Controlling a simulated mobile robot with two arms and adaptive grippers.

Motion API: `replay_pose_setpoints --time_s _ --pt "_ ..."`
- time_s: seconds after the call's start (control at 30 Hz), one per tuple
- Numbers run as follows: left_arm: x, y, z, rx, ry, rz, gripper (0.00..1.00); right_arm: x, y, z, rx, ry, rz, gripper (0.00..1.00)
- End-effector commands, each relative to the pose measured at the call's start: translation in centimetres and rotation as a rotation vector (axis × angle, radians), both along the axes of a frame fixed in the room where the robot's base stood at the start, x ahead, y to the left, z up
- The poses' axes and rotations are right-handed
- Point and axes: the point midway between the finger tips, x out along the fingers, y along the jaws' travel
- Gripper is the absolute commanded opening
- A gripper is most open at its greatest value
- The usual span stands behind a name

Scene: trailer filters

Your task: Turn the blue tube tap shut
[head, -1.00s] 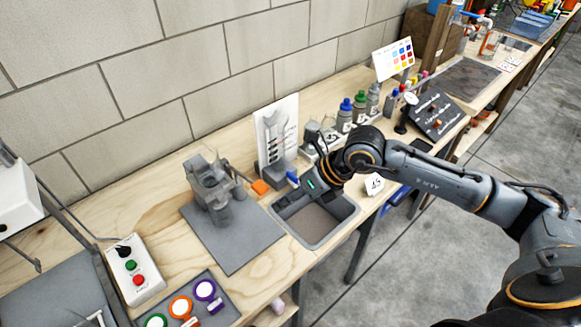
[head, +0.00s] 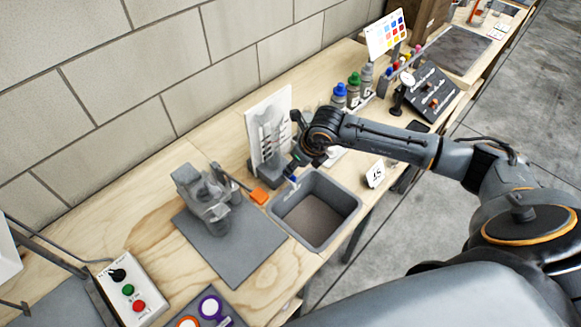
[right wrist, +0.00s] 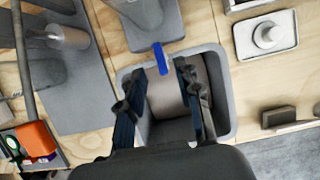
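The blue tube tap (head: 293,181) is a small blue lever at the back rim of the grey sink basin, in front of a white tube panel (head: 268,128). In the right wrist view the blue tap (right wrist: 160,58) is a narrow upright bar just beyond the fingertips, roughly centred between them. My right gripper (right wrist: 160,72) is open and empty over the basin, its two dark fingers apart. In the head view my right gripper (head: 297,163) is close to the tap and partly hidden by its own wrist. I cannot tell whether it touches the tap. My left gripper is out of view.
The grey basin (head: 346,204) is sunk in the wooden bench. A grey clamp-like device (head: 205,198) with an orange-ended lever (head: 259,196) stands left of it. Capped bottles (head: 353,88) stand behind my right arm. A button box (head: 132,290) is at the lower left.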

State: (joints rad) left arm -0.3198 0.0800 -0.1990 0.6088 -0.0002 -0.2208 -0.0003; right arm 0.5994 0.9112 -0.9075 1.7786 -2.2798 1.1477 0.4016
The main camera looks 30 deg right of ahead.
Motion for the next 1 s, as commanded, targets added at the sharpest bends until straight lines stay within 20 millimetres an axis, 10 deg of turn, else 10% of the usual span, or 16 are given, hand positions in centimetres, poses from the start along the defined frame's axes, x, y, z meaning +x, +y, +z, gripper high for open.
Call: replay_pose_setpoints --time_s 0.27,0.67,0.83,1.0 --pt "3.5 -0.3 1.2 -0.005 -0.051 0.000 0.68 1.5 0.5 -3.7 0.001 0.001 -0.001 0.34" --pt "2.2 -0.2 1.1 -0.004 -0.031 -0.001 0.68 1.7 0.6 -4.6 0.001 0.000 0.000 0.34" --pt "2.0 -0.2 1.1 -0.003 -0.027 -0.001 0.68 1.7 0.6 -4.5 0.000 0.000 0.000 0.01" --pt "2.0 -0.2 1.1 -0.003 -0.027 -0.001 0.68 1.7 0.6 -4.5 0.000 0.000 0.000 0.00"
